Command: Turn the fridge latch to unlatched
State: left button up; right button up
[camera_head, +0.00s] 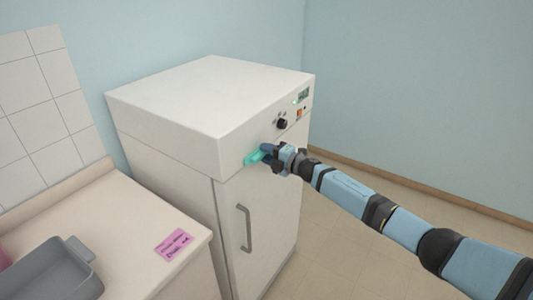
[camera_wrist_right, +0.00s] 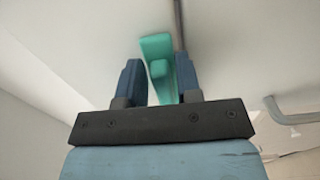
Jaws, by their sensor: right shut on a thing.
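The fridge (camera_head: 200,120) is a white box-shaped cabinet with a front door and a grey vertical handle (camera_head: 245,228). The teal fridge latch (camera_head: 251,159) sits on the front near the top left of the door; it also shows in the right wrist view (camera_wrist_right: 157,48). My right gripper (camera_head: 265,153) is at the latch, shut on it. In the right wrist view, its two dark blue fingers (camera_wrist_right: 158,80) stand on either side of the latch's teal grip. The fingers partly hide the latch in the head view. My left gripper is not in view.
A control panel with a dark knob (camera_head: 282,124) and a small display (camera_head: 303,96) is on the fridge's upper front. A counter (camera_head: 130,235) at left bears a grey tray (camera_head: 60,268) and a pink note (camera_head: 173,245). Floor to the right is clear.

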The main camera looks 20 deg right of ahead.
jog(key=o, duration=0.7)
jog(key=b+v, duration=0.2)
jog(key=v, duration=1.1)
jog(key=shift+s+d, duration=0.2)
jog(key=shift+s, duration=0.15)
